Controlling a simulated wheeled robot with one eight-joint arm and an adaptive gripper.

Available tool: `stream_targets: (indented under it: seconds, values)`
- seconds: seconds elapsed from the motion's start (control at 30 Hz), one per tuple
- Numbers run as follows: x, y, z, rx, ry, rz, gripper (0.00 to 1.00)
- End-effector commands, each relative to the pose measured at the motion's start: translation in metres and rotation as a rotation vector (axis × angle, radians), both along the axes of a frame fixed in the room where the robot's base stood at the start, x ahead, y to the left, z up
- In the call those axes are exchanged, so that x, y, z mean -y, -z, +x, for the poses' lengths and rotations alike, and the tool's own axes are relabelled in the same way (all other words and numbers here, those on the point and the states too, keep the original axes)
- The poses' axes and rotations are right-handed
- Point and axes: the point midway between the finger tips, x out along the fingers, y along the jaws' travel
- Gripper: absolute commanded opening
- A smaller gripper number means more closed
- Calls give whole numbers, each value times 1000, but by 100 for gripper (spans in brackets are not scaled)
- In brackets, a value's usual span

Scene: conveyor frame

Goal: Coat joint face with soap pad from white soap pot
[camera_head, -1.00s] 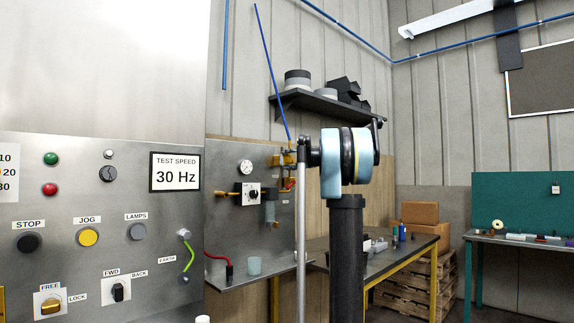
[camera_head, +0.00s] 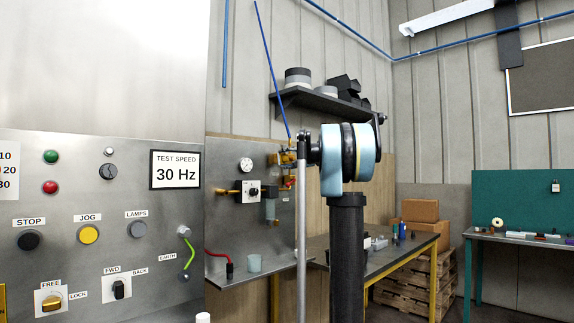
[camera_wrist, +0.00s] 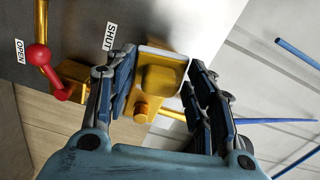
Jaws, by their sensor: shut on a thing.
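My gripper (camera_wrist: 160,90) has its blue fingers shut on a yellowish soap pad (camera_wrist: 163,77) with a white rim, in the wrist view. Just beyond the pad is a brass joint (camera_wrist: 141,111). I cannot tell whether pad and joint touch. The pad hides part of the fitting. In the head view the brass fittings (camera_head: 287,158) show beside my wrist, and my gripper cannot be made out. A small white round top (camera_head: 203,318) at the lower edge may be the soap pot, mostly cut off. I cannot tell.
A red ball lever (camera_wrist: 38,55) stands by the OPEN and SHUT labels, close to the left finger. A gauge (camera_head: 246,164) is on the metal panel. A pale cup (camera_head: 254,263) stands on the small shelf (camera_head: 232,277). The control panel (camera_head: 75,270) fills the left.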

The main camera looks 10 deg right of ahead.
Motion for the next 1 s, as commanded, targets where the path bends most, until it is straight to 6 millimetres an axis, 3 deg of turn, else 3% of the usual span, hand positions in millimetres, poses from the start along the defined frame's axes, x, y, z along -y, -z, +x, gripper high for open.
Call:
stream_targets:
  seconds: [0.53,1.0]
  values:
    - [17,-6,11,0,2,0,27]
    - [14,6,11,0,0,0,27]
